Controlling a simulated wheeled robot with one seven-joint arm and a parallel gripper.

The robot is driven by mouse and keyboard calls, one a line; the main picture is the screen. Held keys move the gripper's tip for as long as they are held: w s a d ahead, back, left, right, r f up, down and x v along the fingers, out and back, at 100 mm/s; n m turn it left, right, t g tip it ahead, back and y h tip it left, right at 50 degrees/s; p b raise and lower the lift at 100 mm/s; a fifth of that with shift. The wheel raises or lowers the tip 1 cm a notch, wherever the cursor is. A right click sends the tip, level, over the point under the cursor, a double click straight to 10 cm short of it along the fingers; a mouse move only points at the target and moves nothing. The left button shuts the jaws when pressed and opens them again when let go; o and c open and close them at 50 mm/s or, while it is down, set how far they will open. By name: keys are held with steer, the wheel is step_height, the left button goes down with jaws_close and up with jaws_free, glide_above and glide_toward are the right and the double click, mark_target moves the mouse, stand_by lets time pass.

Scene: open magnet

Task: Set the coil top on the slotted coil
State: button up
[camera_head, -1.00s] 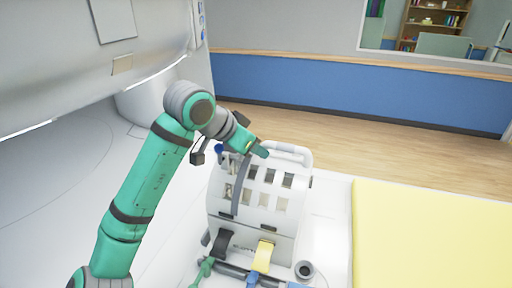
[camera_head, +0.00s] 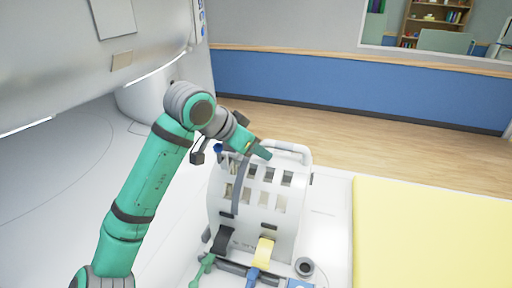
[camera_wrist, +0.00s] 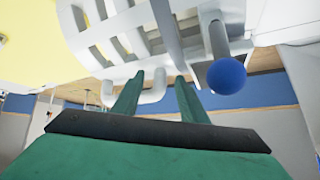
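The white coil top (camera_head: 285,178), a curved shell with rows of slots and a handle loop (camera_head: 292,151) at its far end, stands upright on the patient table. The slotted coil's lower part (camera_head: 282,243) seems to be under it; I cannot tell where one piece ends and the other begins. My gripper (camera_head: 264,153) is at the upper end of the shell, by the handle. In the wrist view my two green fingers (camera_wrist: 158,76) stand apart, with the white handle loop (camera_wrist: 152,92) showing between or beyond them. Contact cannot be told.
A blue ball knob (camera_wrist: 226,76) on a grey bar is close beside my fingers. Black and yellow straps (camera_head: 264,250) and a round socket (camera_head: 305,267) are at the near end. A yellow mattress (camera_head: 430,235) lies to the right. The magnet (camera_head: 60,60) is at the left.

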steer(key=v, duration=1)
steer(key=shift+s+r, duration=0.2)
steer(key=shift+r, duration=0.15)
steer(key=shift+w+a, duration=0.1)
steer(key=shift+a, duration=0.05)
